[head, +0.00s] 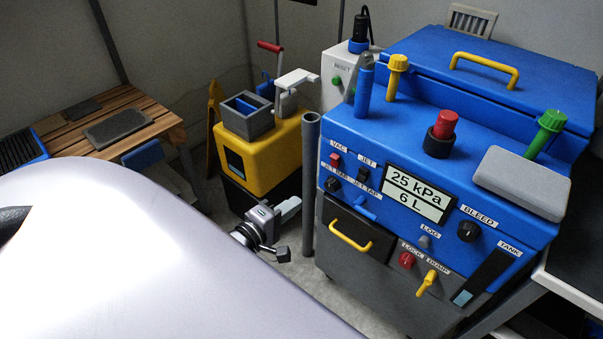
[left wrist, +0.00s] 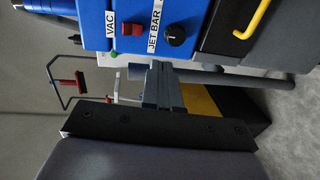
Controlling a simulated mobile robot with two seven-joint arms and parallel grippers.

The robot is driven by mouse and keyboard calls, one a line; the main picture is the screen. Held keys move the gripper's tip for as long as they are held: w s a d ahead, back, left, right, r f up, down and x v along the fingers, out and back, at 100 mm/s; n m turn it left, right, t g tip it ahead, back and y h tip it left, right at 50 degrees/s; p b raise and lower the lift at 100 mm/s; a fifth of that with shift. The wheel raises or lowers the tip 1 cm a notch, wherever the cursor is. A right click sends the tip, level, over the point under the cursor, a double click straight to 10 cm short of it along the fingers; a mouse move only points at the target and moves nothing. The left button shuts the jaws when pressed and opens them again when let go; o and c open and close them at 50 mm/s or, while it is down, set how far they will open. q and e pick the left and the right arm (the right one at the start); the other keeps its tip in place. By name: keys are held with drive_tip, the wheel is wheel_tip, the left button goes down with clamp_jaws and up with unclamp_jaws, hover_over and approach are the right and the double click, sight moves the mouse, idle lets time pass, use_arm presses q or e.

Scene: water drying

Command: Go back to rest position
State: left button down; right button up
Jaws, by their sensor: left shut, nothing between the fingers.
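My left gripper (head: 290,208) is in front of the blue machine's left side, low near a grey upright pipe (head: 310,185). Its fingers are shut and empty. In the left wrist view the closed fingers (left wrist: 160,85) point toward the machine's panel, below the VAC and JET BAR labels. The blue machine (head: 400,135) stands to the right, with a display (head: 418,192) reading 25 kPa and 6 L. Whether the fingers touch the pipe cannot be told. My right gripper is not in view.
A yellow bin unit (head: 262,155) with a grey divided tray (head: 247,117) stands behind my gripper. A wooden slatted table (head: 140,102) is at the left. The machine's yellow drawer handle (head: 350,236) sticks out. Bare floor (head: 305,270) shows below my gripper.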

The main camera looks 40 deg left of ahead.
use_arm(q)
drive_tip(key=shift+s+f, duration=0.1)
drive_tip(key=shift+s, duration=0.5)
drive_tip(key=s+d+f+m+g+h+p, duration=0.1)
drive_tip(key=s+d+m+g+p, duration=0.5)
drive_tip(key=s+d+m, duration=0.6)
drive_tip(key=d+m, duration=0.1)
drive_tip(key=m, duration=0.7)
drive_tip(key=shift+h, duration=0.3)
